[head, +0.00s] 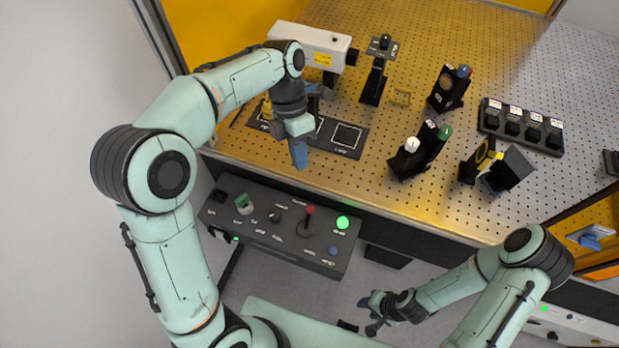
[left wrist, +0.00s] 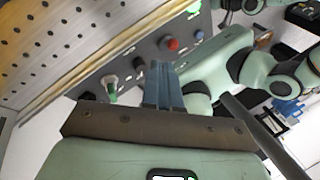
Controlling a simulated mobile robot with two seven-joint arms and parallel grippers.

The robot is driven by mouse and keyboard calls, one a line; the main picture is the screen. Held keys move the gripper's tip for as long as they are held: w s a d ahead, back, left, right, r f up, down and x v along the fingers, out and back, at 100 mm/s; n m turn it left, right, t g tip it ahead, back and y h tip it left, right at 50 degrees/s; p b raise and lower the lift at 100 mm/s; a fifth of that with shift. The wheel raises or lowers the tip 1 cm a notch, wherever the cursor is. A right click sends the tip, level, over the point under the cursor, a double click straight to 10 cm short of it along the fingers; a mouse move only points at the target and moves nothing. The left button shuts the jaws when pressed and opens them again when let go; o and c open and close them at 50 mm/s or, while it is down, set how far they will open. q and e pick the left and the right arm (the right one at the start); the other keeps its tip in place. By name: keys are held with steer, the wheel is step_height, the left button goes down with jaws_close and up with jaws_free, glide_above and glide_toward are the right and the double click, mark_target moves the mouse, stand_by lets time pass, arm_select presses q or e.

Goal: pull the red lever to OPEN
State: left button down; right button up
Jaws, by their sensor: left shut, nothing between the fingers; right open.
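The red lever (head: 310,210) stands on the dark control panel (head: 262,238) below the table's front edge, its red knob on top of a short dark stem. The red knob also shows in the left wrist view (left wrist: 172,44), just beyond my fingers. My left gripper (head: 299,160) points down over the table's front edge, shut and empty, apart from the lever and further back than it. Its blue-grey fingers are together in the left wrist view (left wrist: 160,78). My right gripper (head: 372,312) is open and empty, low and in front of the table. The label lettering is too small to read.
The panel also carries a lit green button (head: 342,222), a green-and-white switch (head: 243,204), a black knob (head: 274,215) and a blue button (head: 333,250). Optics mounts (head: 418,152) stand on the perforated table (head: 480,50). A dark plate (head: 345,135) lies near my left gripper.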

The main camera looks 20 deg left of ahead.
arm_select(q)
steer(key=shift+s, duration=0.25)
arm_select(e)
steer(key=shift+s, duration=0.2)
arm_select(q)
steer(key=b, duration=0.2)
glide_toward(308, 218)
steer(key=f, duration=0.2)
steer(key=w+f, duration=0.1)
steer(key=f, duration=0.1)
steer(key=shift+w+a+f, duration=0.1)
steer(key=shift+w+a, duration=0.05)
steer(key=shift+w, duration=0.1)
steer(key=shift+s+f, duration=0.15)
steer(key=shift+f, duration=0.55)
arm_select(e)
steer(key=shift+s+f, duration=0.5)
steer(key=shift+f, duration=0.2)
steer(key=shift+s+f, duration=0.45)
steer(key=shift+f, duration=0.25)
steer(key=shift+d, duration=0.1)
